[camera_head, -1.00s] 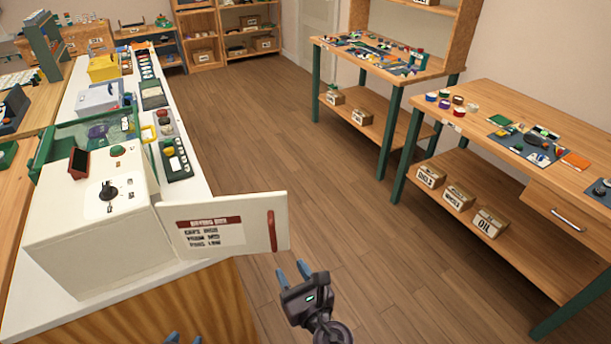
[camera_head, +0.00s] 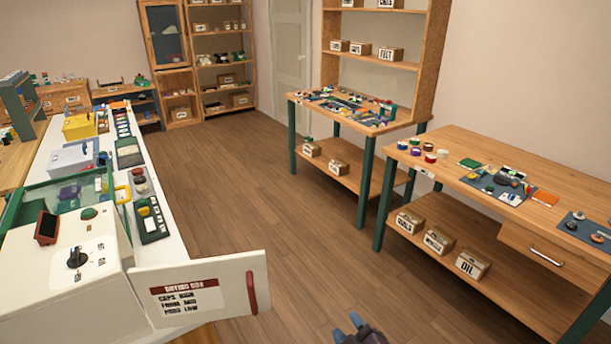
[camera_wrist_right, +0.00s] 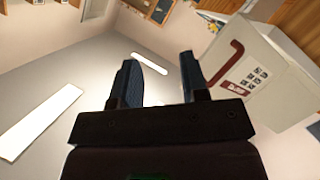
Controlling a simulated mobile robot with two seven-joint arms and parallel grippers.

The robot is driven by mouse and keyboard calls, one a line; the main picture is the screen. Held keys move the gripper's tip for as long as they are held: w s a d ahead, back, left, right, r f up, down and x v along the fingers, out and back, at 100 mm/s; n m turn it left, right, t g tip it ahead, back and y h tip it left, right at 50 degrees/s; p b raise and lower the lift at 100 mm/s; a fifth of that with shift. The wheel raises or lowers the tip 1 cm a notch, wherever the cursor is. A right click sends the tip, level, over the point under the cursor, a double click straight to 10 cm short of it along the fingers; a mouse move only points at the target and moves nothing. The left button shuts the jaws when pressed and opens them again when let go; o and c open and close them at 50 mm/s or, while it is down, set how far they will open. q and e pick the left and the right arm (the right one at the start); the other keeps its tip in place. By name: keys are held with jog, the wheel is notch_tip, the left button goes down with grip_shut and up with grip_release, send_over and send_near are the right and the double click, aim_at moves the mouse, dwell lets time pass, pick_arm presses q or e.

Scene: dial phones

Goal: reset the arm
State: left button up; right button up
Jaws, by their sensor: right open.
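My right gripper (camera_head: 357,322) shows at the bottom edge of the head view, mostly cut off, apart from everything. In the right wrist view its two dark fingers (camera_wrist_right: 167,85) are spread with nothing between them. The white drying box (camera_head: 70,255) stands on the bench at the left, with a black knob on its top. Its white door (camera_head: 205,290), with a red handle and a label, is swung open towards the right. The door also shows in the right wrist view (camera_wrist_right: 252,60), to the right of the fingers. My left gripper is out of view.
A long white bench (camera_head: 168,218) runs along the left with trays and small boxes. Wooden workbenches (camera_head: 460,150) with parts and labelled boxes stand at the right. The wooden floor (camera_head: 250,190) between them is clear. Shelves stand at the back.

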jog(key=s+d+f+m+g+h, duration=0.1)
jog(key=s+d+f+m, duration=0.3)
jog(key=s+d, duration=0.4)
jog(key=s+d+f+m+g+h, duration=0.2)
jog(key=s+d+f+m, duration=0.3)
jog(key=d, duration=0.5)
jog(key=s+m+h, duration=0.1)
jog(key=s, duration=0.1)
jog(key=shift+s+d+h, duration=0.4)
jog(key=shift+a+f, duration=0.1)
jog(key=shift+a, duration=0.05)
